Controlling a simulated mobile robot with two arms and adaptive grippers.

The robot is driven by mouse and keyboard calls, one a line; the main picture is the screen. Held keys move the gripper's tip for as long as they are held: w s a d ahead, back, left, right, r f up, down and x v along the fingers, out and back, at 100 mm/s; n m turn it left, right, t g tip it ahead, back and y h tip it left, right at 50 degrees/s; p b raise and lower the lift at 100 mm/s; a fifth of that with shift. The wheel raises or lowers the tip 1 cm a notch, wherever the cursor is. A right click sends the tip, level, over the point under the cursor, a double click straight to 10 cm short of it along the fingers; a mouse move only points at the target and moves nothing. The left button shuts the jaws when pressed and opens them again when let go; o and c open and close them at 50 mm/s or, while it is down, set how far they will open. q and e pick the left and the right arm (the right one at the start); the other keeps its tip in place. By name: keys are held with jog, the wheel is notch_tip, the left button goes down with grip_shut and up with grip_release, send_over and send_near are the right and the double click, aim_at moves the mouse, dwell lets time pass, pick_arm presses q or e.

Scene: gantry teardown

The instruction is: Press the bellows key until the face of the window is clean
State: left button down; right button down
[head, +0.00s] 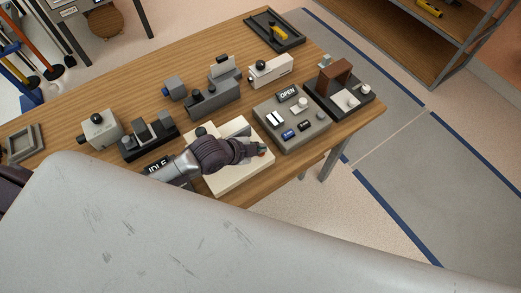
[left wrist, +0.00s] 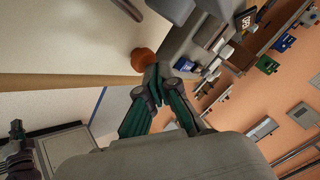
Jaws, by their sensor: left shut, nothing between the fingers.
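My left gripper (head: 262,148) reaches over a cream block (head: 228,182) on the wooden table, its fingers shut and empty. In the left wrist view the green-padded fingers (left wrist: 158,72) come together just beside a round red-orange knob (left wrist: 142,60) on a pale surface. I cannot tell whether they touch it. A bit of red shows by the fingertips in the head view. A dark sign reading IDLE (head: 157,165) is partly behind my arm. Which part is the bellows key, and the window's face, I cannot make out.
A grey panel (head: 312,138) with an OPEN sign (head: 287,94) and several buttons stands right of the cream block. Several grey devices stand behind and left. A black tray (head: 274,42) with a yellow item lies at the far edge. Some bare wood lies between devices.

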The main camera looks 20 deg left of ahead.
pick_arm(q)
jog(key=shift+f, duration=0.5)
dwell(0.4)
jog(key=shift+r, duration=0.15)
jog(key=shift+r+p, duration=0.85)
jog(key=shift+p, duration=0.05)
jog(key=shift+r, duration=0.1)
notch_tip(320, 180, up, 5)
jog(key=p, duration=0.5)
dwell(0.5)
